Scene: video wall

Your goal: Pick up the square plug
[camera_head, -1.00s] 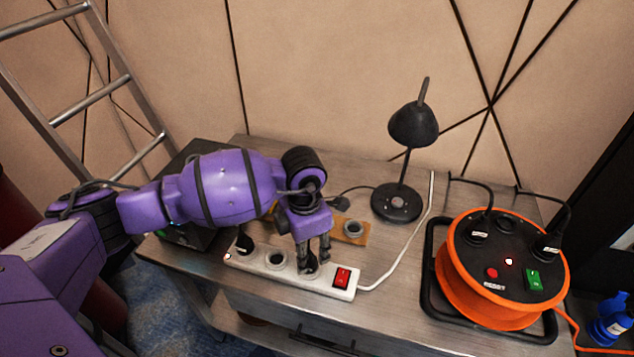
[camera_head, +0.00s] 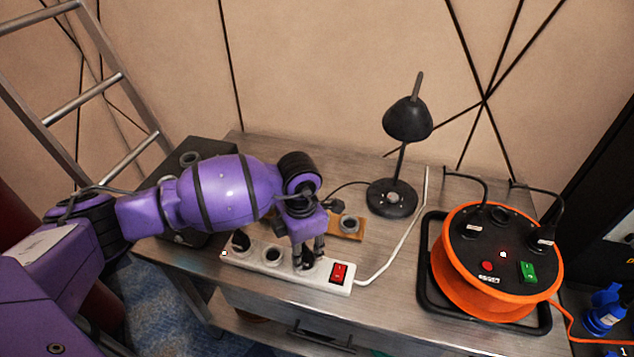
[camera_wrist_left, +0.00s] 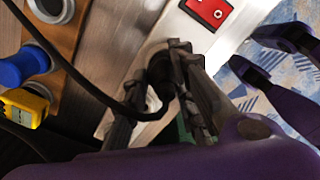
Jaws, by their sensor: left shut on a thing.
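My left gripper (camera_head: 309,262) reaches down from the left onto the right-hand socket of a white power strip (camera_head: 250,266). In the left wrist view its fingers are shut on a black plug (camera_wrist_left: 160,68) with a black cable. The plug is at the strip's socket, mostly hidden by the fingers; I cannot tell if it is fully seated or square. A blue plug (camera_wrist_left: 22,68) and a yellow plug (camera_wrist_left: 25,108) show on a wooden board (camera_wrist_left: 68,28).
A black lamp (camera_head: 392,198) stands behind the strip. An orange cable reel (camera_head: 470,285) with black plugs stands at right. A white cable runs from the strip's red-switch end. A black box (camera_head: 210,150) is at the left. Bare tabletop (camera_head: 385,290) lies between strip and reel.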

